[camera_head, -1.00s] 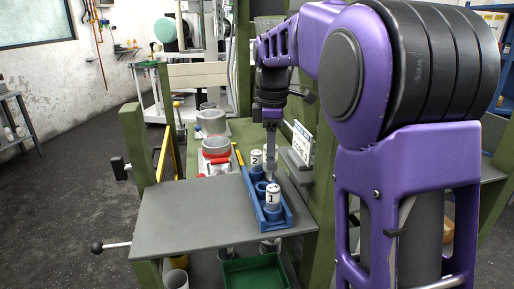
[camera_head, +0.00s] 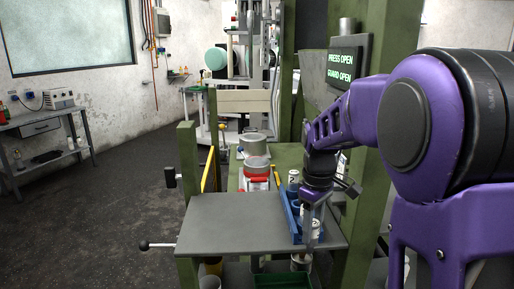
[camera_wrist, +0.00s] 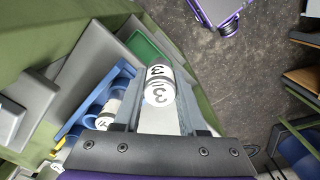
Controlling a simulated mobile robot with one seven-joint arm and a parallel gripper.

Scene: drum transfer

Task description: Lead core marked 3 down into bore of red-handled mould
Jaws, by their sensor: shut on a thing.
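The white core marked 3 (camera_wrist: 159,85) is between the two fingers of my gripper (camera_wrist: 163,95) in the wrist view, with its label facing the camera. In the head view my gripper (camera_head: 313,208) is over the near end of the blue rack (camera_head: 285,205), and the held core is hard to make out. The red-handled mould (camera_head: 257,168), a grey cylinder with red parts at its base, stands on the green bench behind and left of the rack. My gripper is apart from it. Its bore is not clearly visible.
A core marked 2 (camera_head: 293,178) and another white core (camera_head: 316,229) stand at the rack. A second grey mould (camera_head: 253,142) stands farther back. A grey plate (camera_head: 235,236) lies in front, clear on its left. A green post (camera_head: 375,150) rises at right.

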